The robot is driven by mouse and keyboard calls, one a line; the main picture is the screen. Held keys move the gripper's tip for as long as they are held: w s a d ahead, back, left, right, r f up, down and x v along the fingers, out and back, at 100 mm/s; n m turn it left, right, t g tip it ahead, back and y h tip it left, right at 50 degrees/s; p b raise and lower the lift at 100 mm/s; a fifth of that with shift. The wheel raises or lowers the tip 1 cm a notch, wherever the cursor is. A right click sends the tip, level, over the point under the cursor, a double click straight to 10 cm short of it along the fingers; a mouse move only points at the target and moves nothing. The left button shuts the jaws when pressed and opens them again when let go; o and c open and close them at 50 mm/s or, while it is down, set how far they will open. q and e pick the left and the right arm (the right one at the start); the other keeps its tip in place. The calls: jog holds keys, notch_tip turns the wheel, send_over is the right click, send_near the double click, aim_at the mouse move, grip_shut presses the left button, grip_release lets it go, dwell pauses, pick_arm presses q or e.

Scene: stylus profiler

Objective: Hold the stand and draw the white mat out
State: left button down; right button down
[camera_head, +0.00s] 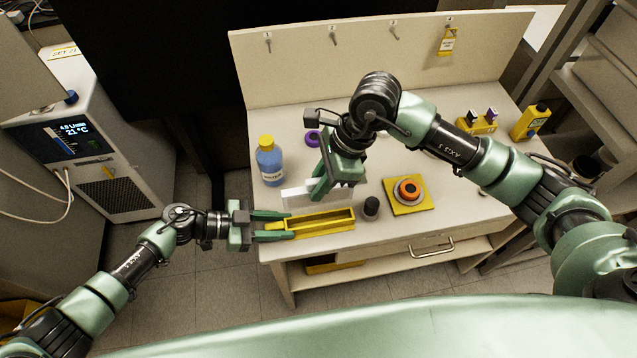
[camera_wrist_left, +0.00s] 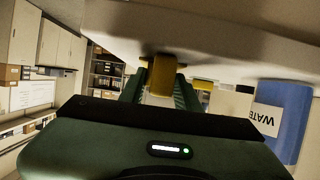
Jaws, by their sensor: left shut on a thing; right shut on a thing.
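The yellow stand (camera_head: 325,225), a long open trough, sits at the front left of the bench. My left gripper (camera_head: 287,226) is shut on its left end. In the left wrist view the yellow end (camera_wrist_left: 162,75) shows between the green fingers. The white mat (camera_head: 298,197), a thin upright white piece, is just behind the stand in the picture. My right gripper (camera_head: 318,196) is shut on it from above and hides part of it. It looks clear of the trough, but I cannot tell its exact height.
A blue water bottle (camera_head: 270,163) stands behind left, also in the left wrist view (camera_wrist_left: 280,120). A dark cylinder (camera_head: 371,207) stands close to the stand's right end. A yellow plate with an orange ring (camera_head: 408,190) lies further right. The bench's front edge is close.

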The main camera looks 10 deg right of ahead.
pick_arm(q)
jog(key=shift+s+a+f, duration=0.1)
jog(key=shift+a+f, duration=0.05)
jog(key=shift+f, duration=0.15)
jog(key=c, duration=1.1)
grip_release()
jog(key=shift+o, duration=0.9)
jog(key=shift+r, duration=0.1)
jog(key=shift+r, duration=0.1)
